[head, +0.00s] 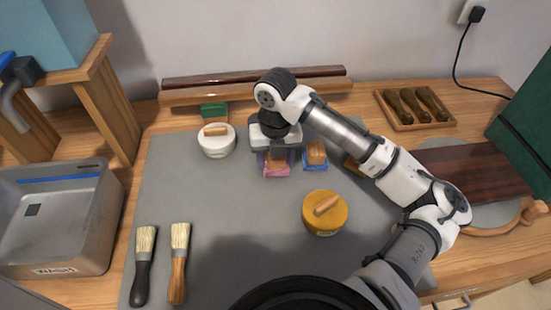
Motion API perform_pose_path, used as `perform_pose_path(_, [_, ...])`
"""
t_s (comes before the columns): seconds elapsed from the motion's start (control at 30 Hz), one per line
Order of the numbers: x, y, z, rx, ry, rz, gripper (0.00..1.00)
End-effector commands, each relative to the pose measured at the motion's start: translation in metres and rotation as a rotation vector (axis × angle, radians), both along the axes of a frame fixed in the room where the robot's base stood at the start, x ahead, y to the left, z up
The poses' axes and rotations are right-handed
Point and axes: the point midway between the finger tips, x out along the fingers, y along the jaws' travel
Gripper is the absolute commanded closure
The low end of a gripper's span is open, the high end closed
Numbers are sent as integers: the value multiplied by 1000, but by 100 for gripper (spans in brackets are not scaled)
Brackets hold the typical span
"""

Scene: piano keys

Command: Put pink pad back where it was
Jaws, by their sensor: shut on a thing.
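The pink pad (276,171), with a wooden block on top, is under my gripper (277,154) near the back middle of the grey mat. My gripper points down and is shut on the pink pad, hiding part of its top. I cannot tell whether the pad touches the mat or is held slightly above it. A blue pad (316,164) with a wooden block sits close to its right. A green pad (213,112) stands at the back left.
A white round pot (216,146) and a yellow round pot (325,219) stand on the grey mat (230,222). Two brushes (142,260) (179,255) lie front left. Dark and light wooden bars (200,95) lie along the back. A grey bin (60,235) is at left.

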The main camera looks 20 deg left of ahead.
Motion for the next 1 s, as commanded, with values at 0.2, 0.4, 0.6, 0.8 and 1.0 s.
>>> perform_pose_path(0.2, [0, 0, -7, 1, -1, 1, 63])
perform_pose_path(0.4, [0, 0, -11, 2, 0, 1, 63])
perform_pose_path(0.6, [0, 0, -10, 1, -1, 1, 23])
perform_pose_path(0.8, [0, 0, -9, 1, -1, 1, 23])
perform_pose_path(1.0, [0, 0, 1, 1, -3, 1, 23])
